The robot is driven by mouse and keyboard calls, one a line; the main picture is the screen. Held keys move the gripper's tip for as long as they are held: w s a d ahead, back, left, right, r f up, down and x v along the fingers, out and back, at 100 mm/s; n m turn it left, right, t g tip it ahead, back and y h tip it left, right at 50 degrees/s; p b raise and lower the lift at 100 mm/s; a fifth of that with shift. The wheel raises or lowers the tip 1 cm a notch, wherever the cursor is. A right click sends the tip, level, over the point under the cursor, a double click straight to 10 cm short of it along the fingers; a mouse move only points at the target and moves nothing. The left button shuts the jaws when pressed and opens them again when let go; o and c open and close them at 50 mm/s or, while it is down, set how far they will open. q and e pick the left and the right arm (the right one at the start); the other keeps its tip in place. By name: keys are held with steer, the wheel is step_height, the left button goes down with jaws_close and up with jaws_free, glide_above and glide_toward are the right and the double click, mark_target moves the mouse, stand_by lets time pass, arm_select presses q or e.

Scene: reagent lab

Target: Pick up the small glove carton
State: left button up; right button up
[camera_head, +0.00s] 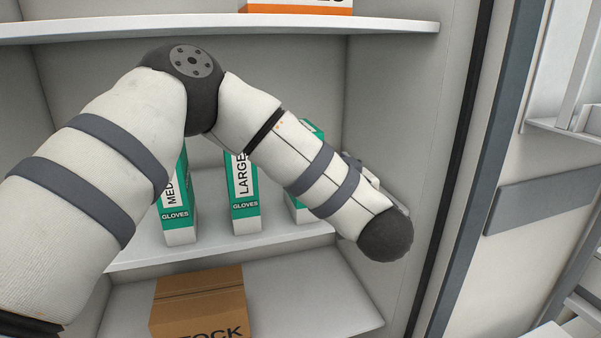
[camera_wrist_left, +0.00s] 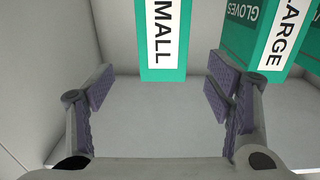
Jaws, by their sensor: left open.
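The small glove carton (camera_wrist_left: 178,30) is green and white, its label reading "MALL" in the left wrist view, at top centre. In the head view it is the rightmost carton (camera_head: 298,211) on the middle shelf, largely hidden behind my left forearm. My left gripper (camera_wrist_left: 162,85) is open and empty, its two fingers spread to either side of the carton in the picture, with gaps on both sides. In the head view the gripper is mostly hidden behind my wrist. My right gripper is not in view.
The large glove carton (camera_head: 244,208) stands left of the small one, and the medium carton (camera_head: 177,215) further left. An upper shelf (camera_head: 300,25) runs above my arm. A brown stock box (camera_head: 200,298) sits below. The cabinet's right wall (camera_head: 395,110) is close to my wrist.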

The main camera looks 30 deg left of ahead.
arm_select(q)
steer(key=r+b+x, duration=0.1)
steer(key=x, duration=1.1)
steer(key=shift+a, duration=0.4)
steer(key=shift+r, duration=0.1)
jaws_close()
